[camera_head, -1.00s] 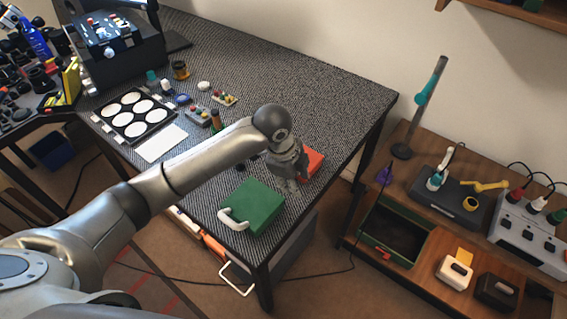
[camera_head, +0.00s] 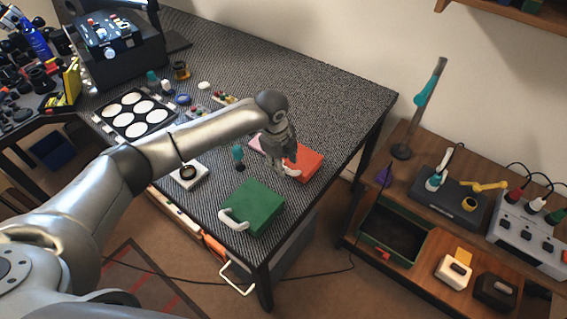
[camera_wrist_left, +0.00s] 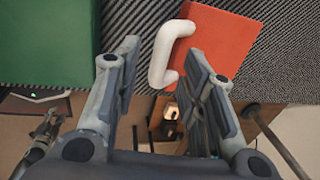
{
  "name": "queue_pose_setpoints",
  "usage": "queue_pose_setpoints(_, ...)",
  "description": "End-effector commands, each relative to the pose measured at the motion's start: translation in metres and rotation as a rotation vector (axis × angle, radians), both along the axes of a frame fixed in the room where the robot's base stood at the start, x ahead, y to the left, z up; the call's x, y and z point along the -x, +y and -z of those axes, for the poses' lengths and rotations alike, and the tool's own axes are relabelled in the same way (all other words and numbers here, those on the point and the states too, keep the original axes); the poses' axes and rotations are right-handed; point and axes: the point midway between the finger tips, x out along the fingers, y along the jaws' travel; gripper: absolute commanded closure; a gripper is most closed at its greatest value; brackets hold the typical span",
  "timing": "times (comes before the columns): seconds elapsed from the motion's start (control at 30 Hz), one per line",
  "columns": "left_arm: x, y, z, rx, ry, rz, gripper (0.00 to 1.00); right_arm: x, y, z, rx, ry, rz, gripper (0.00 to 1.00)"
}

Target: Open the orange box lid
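The orange box (camera_head: 305,160) lies near the right edge of the patterned table, flat, with its lid shut. Its white handle (camera_head: 291,172) is on the side facing the front edge. My left gripper (camera_head: 282,165) is at the box's left side, close to the handle. In the left wrist view the gripper (camera_wrist_left: 162,62) is open, and the white handle (camera_wrist_left: 160,52) shows between its fingertips, with the orange box (camera_wrist_left: 218,42) beyond. I cannot tell whether the fingers touch the handle. My right gripper is not in view.
A green box (camera_head: 255,205) with a white handle sits in front of the orange box. A teal-topped tool (camera_head: 238,155) and a white block (camera_head: 188,175) with a dark ring stand to the left. A lens tray (camera_head: 135,113) is farther left. The table's far right is clear.

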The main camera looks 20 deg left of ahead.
Motion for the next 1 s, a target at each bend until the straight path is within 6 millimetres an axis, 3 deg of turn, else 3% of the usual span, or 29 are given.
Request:
queue_pose_setpoints(0.2, -0.003, -0.002, 0.019, 0.001, 0.0, 0.001, 0.63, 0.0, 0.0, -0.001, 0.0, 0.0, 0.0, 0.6)
queue_pose_setpoints(0.5, -0.004, -0.002, 0.021, 0.0, -0.001, 0.001, 0.63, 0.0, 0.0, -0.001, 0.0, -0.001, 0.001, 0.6)
queue_pose_setpoints(0.8, -0.003, -0.001, 0.021, 0.0, 0.0, 0.0, 1.0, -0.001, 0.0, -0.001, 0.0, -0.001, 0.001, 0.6)
queue_pose_setpoints(1.0, -0.003, -0.001, 0.021, -0.001, 0.001, 0.0, 1.0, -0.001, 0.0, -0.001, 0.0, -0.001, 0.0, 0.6)
